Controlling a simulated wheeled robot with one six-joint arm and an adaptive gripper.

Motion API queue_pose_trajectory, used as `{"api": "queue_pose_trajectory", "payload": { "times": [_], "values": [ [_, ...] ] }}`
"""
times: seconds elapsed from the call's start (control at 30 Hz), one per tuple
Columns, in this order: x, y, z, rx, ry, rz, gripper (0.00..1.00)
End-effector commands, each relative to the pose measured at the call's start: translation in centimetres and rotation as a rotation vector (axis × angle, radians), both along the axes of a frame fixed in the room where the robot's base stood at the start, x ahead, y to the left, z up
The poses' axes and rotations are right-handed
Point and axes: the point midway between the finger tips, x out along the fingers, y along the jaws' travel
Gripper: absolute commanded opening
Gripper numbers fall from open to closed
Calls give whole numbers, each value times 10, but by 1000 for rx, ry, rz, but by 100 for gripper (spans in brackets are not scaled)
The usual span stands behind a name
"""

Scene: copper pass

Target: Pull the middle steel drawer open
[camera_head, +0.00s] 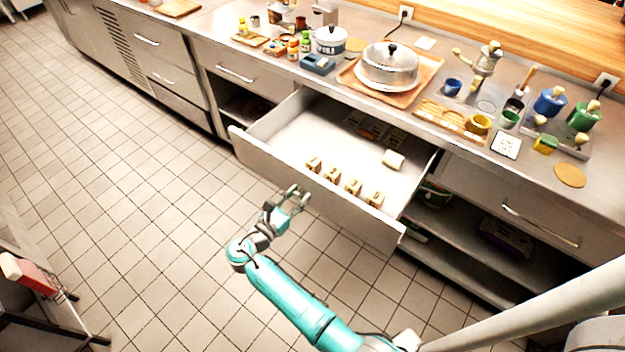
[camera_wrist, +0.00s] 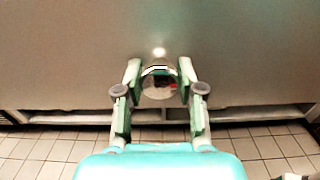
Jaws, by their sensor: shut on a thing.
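The middle steel drawer (camera_head: 270,165) stands pulled well out from the counter in the head view. Inside it are several small tan blocks with dark marks in a row near the front, a white roll (camera_head: 393,159) and some flat cards at the back. My gripper (camera_head: 297,196) is at the outer face of the drawer front, near its middle. In the wrist view my gripper (camera_wrist: 159,84) is shut on the drawer's handle (camera_wrist: 159,68), a rounded shiny piece between the two fingers. The drawer front (camera_wrist: 60,60) fills the upper part of that view.
A closed drawer (camera_head: 235,72) is at left and another (camera_head: 530,205) at right, above open shelves. The tiled floor (camera_head: 150,200) in front is clear.

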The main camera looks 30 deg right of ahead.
Motion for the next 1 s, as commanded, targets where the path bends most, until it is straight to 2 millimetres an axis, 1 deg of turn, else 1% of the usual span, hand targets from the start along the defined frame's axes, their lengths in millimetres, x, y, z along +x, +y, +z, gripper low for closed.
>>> {"api": "queue_pose_trajectory", "payload": {
  "times": [0.03, 0.1, 0.3, 0.5, 0.83, 0.87, 0.9, 0.93, 1.0],
  "values": [
    [-4, 9, 2, -3, -3, -1, 0],
    [-7, 19, 2, -3, -3, -2, 0],
    [-14, 39, 2, -4, -5, -4, 0],
    [-17, 45, 3, -3, -5, -6, 0],
    [-17, 45, 3, -4, -7, -7, 0],
    [-17, 45, 3, -3, -6, -7, 45],
    [-17, 45, 3, -3, -6, -6, 55],
    [-17, 45, 3, -3, -6, -6, 63],
    [-17, 45, 2, -2, -5, -5, 63]
  ]
}}
